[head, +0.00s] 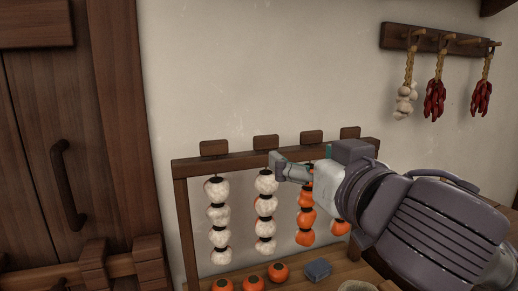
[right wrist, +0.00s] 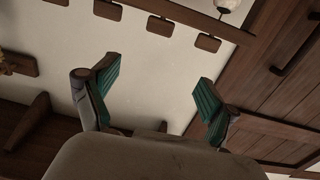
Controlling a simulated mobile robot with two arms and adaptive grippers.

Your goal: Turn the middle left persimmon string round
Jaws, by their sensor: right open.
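The middle left persimmon string (head: 265,206) hangs from the wooden rack's top bar (head: 230,163). Its persimmons look mostly white from here, with a little orange at a lower edge. My right gripper (head: 296,165) is open, just right of this string's top in the head view. A finger overlaps or lies close to the top persimmon; I cannot tell whether it touches. In the right wrist view the teal-padded fingers (right wrist: 158,95) stand apart with bare wall showing between them. A white persimmon (right wrist: 228,4) shows at the top edge; its string is unclear. My left gripper is out of view.
The left string (head: 218,222) is white; the middle right string (head: 306,218) is orange and partly hidden by my right arm. Loose persimmons (head: 252,283) and a blue block (head: 317,270) lie below. A wall rack (head: 425,42) holds garlic and chillies. A door (head: 70,130) stands left.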

